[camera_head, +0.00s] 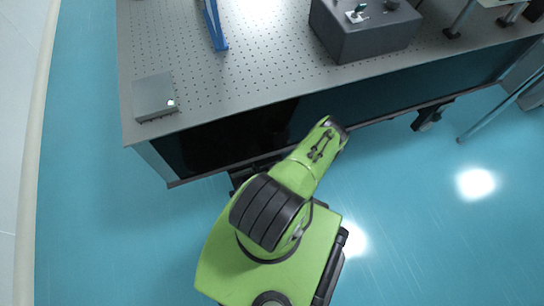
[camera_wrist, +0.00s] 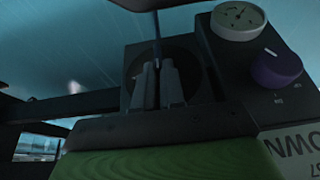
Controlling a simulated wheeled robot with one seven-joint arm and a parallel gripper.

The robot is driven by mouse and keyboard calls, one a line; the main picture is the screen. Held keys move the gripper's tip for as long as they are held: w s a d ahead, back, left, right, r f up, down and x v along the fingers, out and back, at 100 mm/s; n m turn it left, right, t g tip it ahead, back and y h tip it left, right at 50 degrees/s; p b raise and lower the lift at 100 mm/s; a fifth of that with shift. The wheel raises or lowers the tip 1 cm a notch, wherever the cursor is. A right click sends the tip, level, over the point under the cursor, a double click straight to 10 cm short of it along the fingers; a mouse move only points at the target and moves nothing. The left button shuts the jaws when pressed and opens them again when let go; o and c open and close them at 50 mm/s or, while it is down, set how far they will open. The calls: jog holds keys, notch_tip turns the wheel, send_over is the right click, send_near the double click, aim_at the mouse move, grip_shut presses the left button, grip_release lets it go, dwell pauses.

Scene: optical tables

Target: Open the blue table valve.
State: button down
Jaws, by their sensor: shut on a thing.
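In the wrist view, my gripper (camera_wrist: 158,70) has its two grey fingers close together in front of a dark round part (camera_wrist: 137,66) of a black unit. They are shut on a thin part whose shape is mostly hidden between them. A round white gauge (camera_wrist: 239,20) sits above the knob. In the head view my green arm hides the gripper and this unit, at the table's front side.
The perforated optical table (camera_head: 270,75) carries a small grey box (camera_head: 154,96), a larger dark box (camera_head: 365,35) and a blue bracket (camera_head: 214,25). A black fitting (camera_head: 431,115) is on the table's lower front rail. The blue floor to the right is open.

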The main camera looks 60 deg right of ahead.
jog(key=shift+d, duration=0.1)
jog(key=shift+s+d+f+m+t+y, duration=0.1)
jog(key=shift+s+d+m+t+y, duration=0.1)
jog(key=shift+t+y, duration=0.45)
jog(key=shift+s+d+f+m+t+y, duration=0.1)
jog(key=shift+s+d+m+t+y, duration=0.1)
jog(key=shift+t+y, duration=0.45)
jog(key=shift+s+d+m+t+y, duration=0.1)
jog(key=shift+s+m+t+y, duration=0.1)
jog(key=shift+t+y, duration=0.4)
jog(key=c, duration=1.2)
grip_release()
jog(key=shift+c, duration=0.2)
